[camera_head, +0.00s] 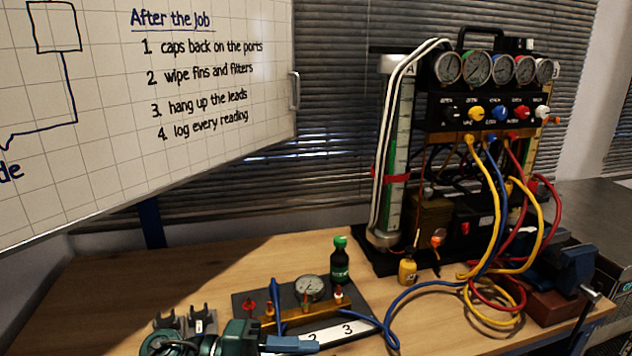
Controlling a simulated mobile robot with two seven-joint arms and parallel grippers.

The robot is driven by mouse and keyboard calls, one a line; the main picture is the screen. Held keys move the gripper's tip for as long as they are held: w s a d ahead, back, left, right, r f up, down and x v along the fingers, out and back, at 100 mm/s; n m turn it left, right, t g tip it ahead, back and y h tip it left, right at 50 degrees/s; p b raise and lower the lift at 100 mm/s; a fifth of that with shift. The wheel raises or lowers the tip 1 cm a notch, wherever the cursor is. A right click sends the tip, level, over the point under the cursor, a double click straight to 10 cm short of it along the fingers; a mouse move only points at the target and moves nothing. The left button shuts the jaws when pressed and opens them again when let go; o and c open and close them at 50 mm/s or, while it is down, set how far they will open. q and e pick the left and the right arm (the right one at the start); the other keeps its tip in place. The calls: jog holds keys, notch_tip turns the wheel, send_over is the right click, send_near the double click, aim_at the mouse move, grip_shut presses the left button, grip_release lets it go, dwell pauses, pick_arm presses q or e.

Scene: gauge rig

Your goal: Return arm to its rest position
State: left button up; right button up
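The workbench (110,290) is in view from the lower left to the right. A dark green device (235,338) with rounded parts is cut off by the bottom edge.
A gauge rig (490,110) with coiled yellow, blue and red hoses stands at the back right. A brass manifold with a gauge (310,289), a green-capped bottle (340,262) and grey brackets (185,322) are in front. A whiteboard (200,170) overhangs the left. The bench's back left is clear.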

pick_arm(q)
jog(key=w+a+f+n+t+y+p, duration=0.1)
jog(key=a+f+n+t+y, duration=0.25)
jog(key=n+t, duration=0.6)
jog(key=a+f+n+t+y+p, duration=0.1)
jog(key=a+f+n+t+y, duration=0.2)
jog(key=n+t, duration=0.7)
jog(key=s+a+f+n+g+y, duration=0.5)
jog(key=s+f+n+g+y, duration=0.2)
jog(key=f, duration=0.6)
jog(key=s+n+g, duration=0.2)
jog(key=s+n, duration=0.1)
jog(key=s, duration=0.1)
jog(key=shift+s, duration=0.35)
pick_arm(e)
jog(key=shift+d+r+h, duration=0.25)
jog(key=shift+d+h, duration=0.05)
jog(key=shift+d, duration=0.2)
pick_arm(q)
jog(key=shift+y, duration=0.25)
pick_arm(e)
jog(key=shift+r, duration=0.1)
jog(key=shift+s+a, duration=0.15)
